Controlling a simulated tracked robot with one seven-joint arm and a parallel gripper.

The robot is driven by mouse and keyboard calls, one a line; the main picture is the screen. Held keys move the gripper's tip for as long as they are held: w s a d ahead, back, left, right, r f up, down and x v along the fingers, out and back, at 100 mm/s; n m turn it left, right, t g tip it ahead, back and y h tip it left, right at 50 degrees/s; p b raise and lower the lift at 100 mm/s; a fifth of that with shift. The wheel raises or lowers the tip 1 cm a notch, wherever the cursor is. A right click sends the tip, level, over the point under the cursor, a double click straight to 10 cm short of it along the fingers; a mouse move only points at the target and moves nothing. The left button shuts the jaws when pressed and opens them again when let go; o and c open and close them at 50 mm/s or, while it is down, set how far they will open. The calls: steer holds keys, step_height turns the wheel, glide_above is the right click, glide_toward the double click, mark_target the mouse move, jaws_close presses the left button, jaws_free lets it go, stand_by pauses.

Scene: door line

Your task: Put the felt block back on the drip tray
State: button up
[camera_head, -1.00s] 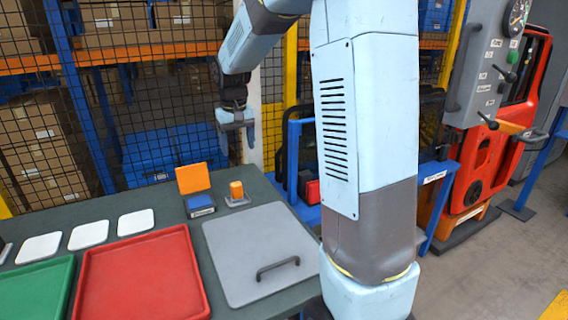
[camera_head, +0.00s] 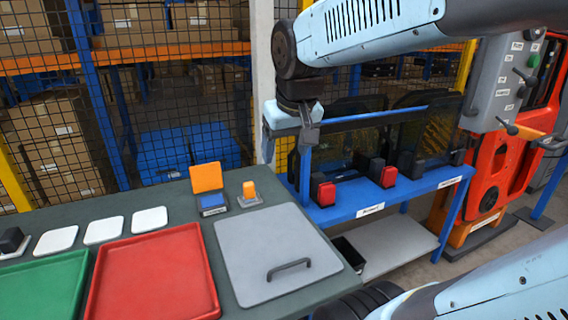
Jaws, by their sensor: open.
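No block or tray is labelled, so I cannot tell for sure which are the felt block and the drip tray. A small orange block (camera_head: 249,189) stands upright on a small grey base (camera_head: 250,202) at the back right of the dark green table. A black block (camera_head: 12,239) sits on a pale pad at the table's left edge, partly cut off. My gripper (camera_head: 310,138) is open, points down and looks empty. It appears over the blue bench's back left end, right of the table and apart from both blocks; its fingertips are small and dark.
A grey plate with a handle (camera_head: 270,240), a red tray (camera_head: 155,280), a green tray (camera_head: 40,292) and white pads cover the table. The blue bench (camera_head: 390,198) holds red-fronted black blocks and dark panes.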

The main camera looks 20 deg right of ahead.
steer(key=s+f+t, duration=0.1)
steer(key=s, duration=0.5)
steer(key=shift+s+d, duration=0.15)
steer(key=shift+f, duration=0.1)
steer(key=shift+c, duration=0.3)
stand_by(0.7)
